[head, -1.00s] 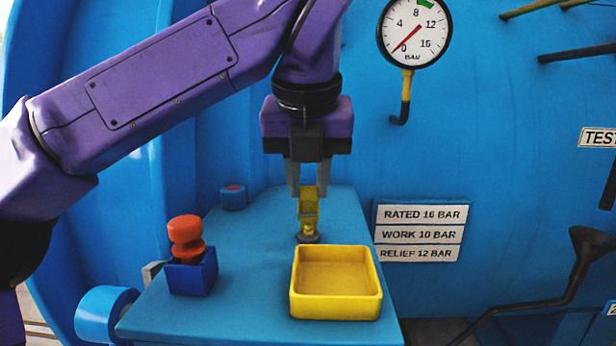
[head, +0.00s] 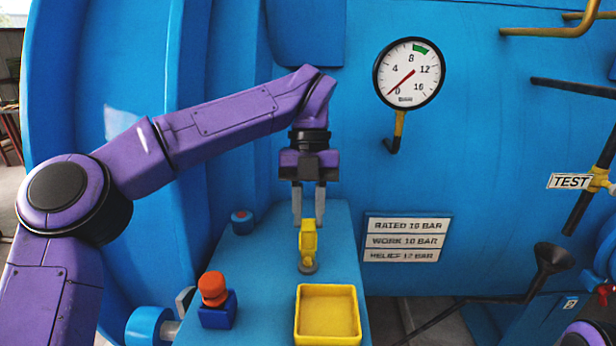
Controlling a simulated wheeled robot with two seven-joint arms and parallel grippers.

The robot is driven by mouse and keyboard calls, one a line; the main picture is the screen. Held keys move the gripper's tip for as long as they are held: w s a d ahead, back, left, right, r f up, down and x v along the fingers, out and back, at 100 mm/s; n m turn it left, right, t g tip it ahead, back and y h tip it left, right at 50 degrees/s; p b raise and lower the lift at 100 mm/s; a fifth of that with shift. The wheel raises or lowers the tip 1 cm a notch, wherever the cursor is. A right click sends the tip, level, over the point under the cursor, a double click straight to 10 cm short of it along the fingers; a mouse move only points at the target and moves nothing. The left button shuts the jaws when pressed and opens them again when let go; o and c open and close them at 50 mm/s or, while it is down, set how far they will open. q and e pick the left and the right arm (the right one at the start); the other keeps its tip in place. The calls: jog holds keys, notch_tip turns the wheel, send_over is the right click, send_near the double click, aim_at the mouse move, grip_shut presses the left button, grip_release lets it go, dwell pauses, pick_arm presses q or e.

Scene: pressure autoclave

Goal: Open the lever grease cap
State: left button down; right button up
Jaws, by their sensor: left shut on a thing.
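The yellow lever grease cap (head: 308,240) stands on a small round grey base (head: 308,268) on the blue shelf, behind the yellow tray, in the head view. My left gripper (head: 308,221) points straight down over it. Its two grey fingers are shut on the top of the yellow cap, one on each side. The cap looks upright and sits on its base; I cannot tell whether its lever has shifted. My right gripper is not in view; only a bit of purple arm shows at the bottom right corner.
A yellow tray (head: 298,325) stands in front of the cap. An orange knob on a blue block (head: 218,317) is to the left, and a small blue plug (head: 242,222) behind. The gauge (head: 409,73) reads near 0. A black funnel (head: 552,258) is at the right.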

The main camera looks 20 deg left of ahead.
pick_arm(q)
jog(key=g+p, duration=0.1)
jog(key=p, duration=0.1)
jog(key=w+g+p, duration=0.1)
jog(key=p, duration=0.1)
jog(key=g+p, duration=0.1)
jog(key=p, duration=0.1)
jog(key=shift+w+a+f+h, duration=0.1)
jog(key=shift+w+a+h, duration=0.1)
jog(key=shift+w+h, duration=0.15)
jog(key=shift+w+a+f+g+h+p, duration=0.1)
jog(key=shift+w+f+g+h+p, duration=0.1)
jog(key=shift+f+g+p, duration=0.35)
jog(key=shift+w+f+g+h+p, duration=0.15)
jog(key=shift+g+p, duration=0.2)
jog(key=shift+p, duration=0.35)
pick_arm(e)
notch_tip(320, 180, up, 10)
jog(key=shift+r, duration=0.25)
pick_arm(q)
jog(key=c, duration=0.9)
grip_release()
jog(key=shift+f, duration=0.1)
